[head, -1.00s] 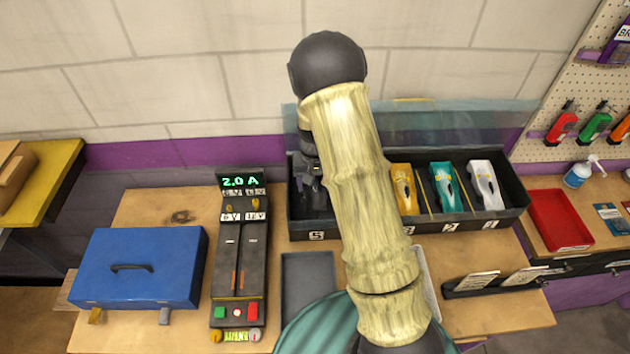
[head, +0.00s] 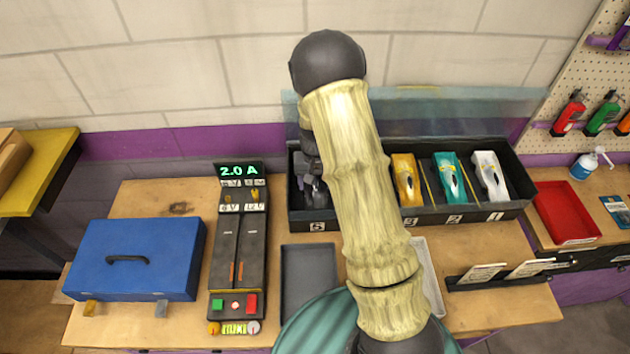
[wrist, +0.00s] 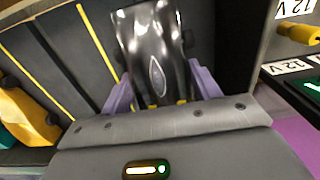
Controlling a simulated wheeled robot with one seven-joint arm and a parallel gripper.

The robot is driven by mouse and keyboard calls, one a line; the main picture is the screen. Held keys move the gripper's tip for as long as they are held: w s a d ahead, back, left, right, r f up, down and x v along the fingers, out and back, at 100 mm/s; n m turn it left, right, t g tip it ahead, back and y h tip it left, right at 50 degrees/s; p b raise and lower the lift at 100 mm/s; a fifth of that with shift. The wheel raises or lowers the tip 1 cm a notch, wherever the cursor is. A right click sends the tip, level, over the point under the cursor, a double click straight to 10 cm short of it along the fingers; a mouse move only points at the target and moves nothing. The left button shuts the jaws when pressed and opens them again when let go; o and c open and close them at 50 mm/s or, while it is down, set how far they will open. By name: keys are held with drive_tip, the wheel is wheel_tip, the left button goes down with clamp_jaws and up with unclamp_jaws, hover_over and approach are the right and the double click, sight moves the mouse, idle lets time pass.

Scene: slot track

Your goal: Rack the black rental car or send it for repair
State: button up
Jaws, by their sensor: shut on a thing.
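The black car (wrist: 150,45) is glossy and shows in the wrist view between the two purple fingers of my gripper (wrist: 162,82), which is shut on it. The car is in or just over the end bay of the dark rack (wrist: 60,20); I cannot tell whether it touches the bay floor. In the head view my gripper (head: 310,182) is at the rack's left end, by the label 5. My arm hides part of the rack there. The power unit (head: 238,245) left of the rack reads 2.0 A.
Yellow (head: 405,178), teal (head: 449,178) and white (head: 490,177) cars sit in rack bays to the right. A blue case (head: 135,260), an empty grey tray (head: 308,280) and a red tray (head: 567,212) stand around. The rack's clear lid (head: 460,115) is raised behind.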

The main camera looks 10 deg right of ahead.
drive_tip(key=shift+s, duration=0.1)
idle(0.3)
drive_tip(key=shift+f+b, duration=0.4)
drive_tip(key=shift+f, duration=0.1)
idle(0.8)
drive_tip(key=o, duration=1.3)
drive_tip(key=shift+c, duration=0.2)
drive_tip(key=shift+r, duration=0.15)
drive_tip(key=shift+r+p, duration=3.55)
drive_tip(key=shift+r, duration=1.35)
